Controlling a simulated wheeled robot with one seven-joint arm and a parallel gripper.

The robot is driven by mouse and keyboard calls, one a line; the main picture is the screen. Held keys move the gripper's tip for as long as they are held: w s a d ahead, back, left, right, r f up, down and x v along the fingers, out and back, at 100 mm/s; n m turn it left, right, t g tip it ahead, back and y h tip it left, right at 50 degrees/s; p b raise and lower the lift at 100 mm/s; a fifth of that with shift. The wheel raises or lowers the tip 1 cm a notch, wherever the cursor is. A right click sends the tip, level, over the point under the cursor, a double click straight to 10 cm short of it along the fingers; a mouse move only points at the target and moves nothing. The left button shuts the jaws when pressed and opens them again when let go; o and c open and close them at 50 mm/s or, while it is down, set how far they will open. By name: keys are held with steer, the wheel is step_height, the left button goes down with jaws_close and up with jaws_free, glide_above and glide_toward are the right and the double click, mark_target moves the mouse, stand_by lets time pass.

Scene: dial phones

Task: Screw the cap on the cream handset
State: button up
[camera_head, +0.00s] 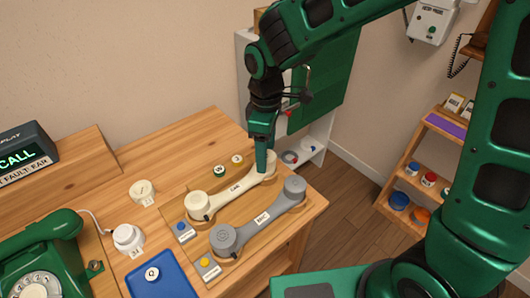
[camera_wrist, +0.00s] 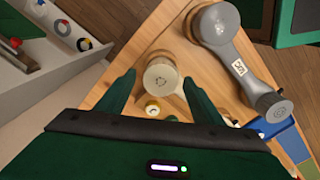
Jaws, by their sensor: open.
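The cream handset (camera_head: 233,187) lies on the wooden board on the table, with a small label on its grip. Its far right end, a round cream cap-like piece (camera_wrist: 160,74), shows between my fingers in the wrist view. My gripper (camera_head: 265,168) points down at that end; its open fingers (camera_wrist: 158,79) stand on either side of it. I cannot tell whether they touch it, or whether the piece is fully seated. The near left end has a cream round top (camera_head: 197,199). The rest of the handset is mostly hidden by my gripper in the wrist view.
A grey handset (camera_head: 258,219) lies alongside in front. Two cream round pieces (camera_head: 142,190) (camera_head: 127,237) stand to the left. A blue tray (camera_head: 160,280) holds a round disc marked Q. A green dial phone (camera_head: 45,265) is at far left. Two small round pieces (camera_head: 237,159) lie behind.

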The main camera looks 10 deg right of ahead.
steer(key=shift+r, duration=2.9)
